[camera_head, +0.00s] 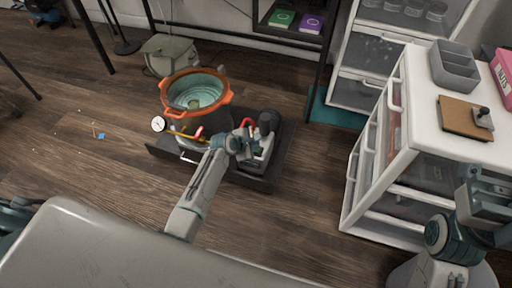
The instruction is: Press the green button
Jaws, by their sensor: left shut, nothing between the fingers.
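I cannot make out a green button in this view. A dark pump-like machine (266,138) with a red hose sits on a low dark platform (270,183) on the floor. My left gripper (246,146) is shut and empty, right in front of the machine's left side and hiding part of it. I cannot tell whether it touches the machine. My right gripper (488,196) is at the right edge, beside the white drawer unit; its fingers do not show clearly.
An orange-rimmed pot (168,92) with a gauge (158,124) and yellow hose stands left of the machine. A white drawer unit (425,70) carries a grey organiser (453,68) and a brown board (462,118). The wooden floor to the left is mostly clear.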

